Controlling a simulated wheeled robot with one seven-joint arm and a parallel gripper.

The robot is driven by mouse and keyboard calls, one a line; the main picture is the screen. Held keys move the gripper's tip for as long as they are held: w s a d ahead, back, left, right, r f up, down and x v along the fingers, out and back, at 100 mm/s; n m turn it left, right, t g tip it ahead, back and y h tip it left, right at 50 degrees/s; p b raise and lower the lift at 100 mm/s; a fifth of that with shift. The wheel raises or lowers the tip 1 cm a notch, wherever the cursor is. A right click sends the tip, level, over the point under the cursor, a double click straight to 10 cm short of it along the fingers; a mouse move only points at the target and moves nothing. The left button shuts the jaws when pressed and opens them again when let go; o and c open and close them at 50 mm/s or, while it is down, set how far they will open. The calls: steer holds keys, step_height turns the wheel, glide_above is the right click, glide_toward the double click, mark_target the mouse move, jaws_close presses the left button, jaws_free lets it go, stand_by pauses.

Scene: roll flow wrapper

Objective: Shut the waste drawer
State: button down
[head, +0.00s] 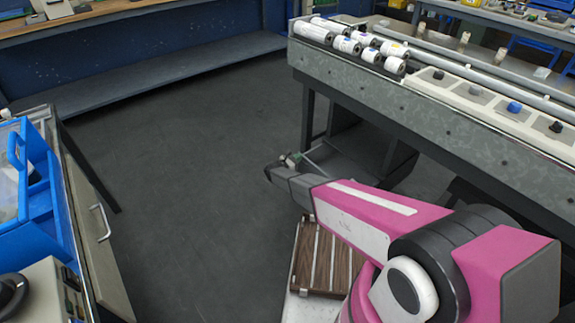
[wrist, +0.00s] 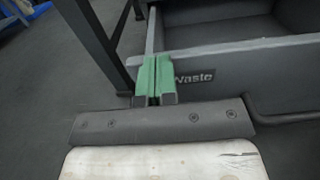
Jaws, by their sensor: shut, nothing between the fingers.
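The waste drawer (wrist: 255,72) stands open in the wrist view, with the word "Waste" on its grey front and part of its empty-looking dark inside showing. A bar handle (wrist: 290,117) runs along the front at the right. My gripper (wrist: 153,82) has green fingers, closed together with nothing held. They are at the left end of the drawer front and overlap it in the picture; I cannot tell if they touch it. In the head view the drawer (head: 338,162) sticks out low under the machine table, partly hidden by my arm, and my gripper (head: 291,160) is at its left end.
The machine table (head: 440,125) with several white rolls (head: 345,45) stands above the drawer. A dark table leg (wrist: 98,45) is left of the drawer. A cabinet with a handle (head: 101,222) and blue bins (head: 35,200) are at left. The floor (head: 185,150) between is clear.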

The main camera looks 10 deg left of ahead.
mark_target(308, 153)
steer(key=x, duration=1.8)
steer(key=shift+w, duration=0.15)
steer(key=shift+w+d, duration=0.1)
steer(key=v, duration=1.1)
steer(key=shift+s, duration=0.35)
steer(key=s+d+r+m+g+y, duration=0.1)
steer(key=s+d+r+m+g, duration=0.4)
steer(key=s+d+r+m, duration=0.45)
steer(key=s+d+r+m+g+y, duration=0.1)
steer(key=s+d+r+m+g, duration=0.45)
steer(key=d, duration=0.75)
steer(key=s+d+r+m+g+y, duration=0.1)
steer(key=s+r+m+y, duration=0.4)
steer(key=s, duration=0.5)
steer(key=s+d+r+m+g+y, duration=0.2)
steer(key=s+d+r+m+y, duration=0.2)
steer(key=s+r+m, duration=0.3)
steer(key=s+y, duration=0.1)
steer(key=s, duration=0.2)
steer(key=shift+s+r+m, duration=0.15)
steer(key=shift+r+m, duration=0.15)
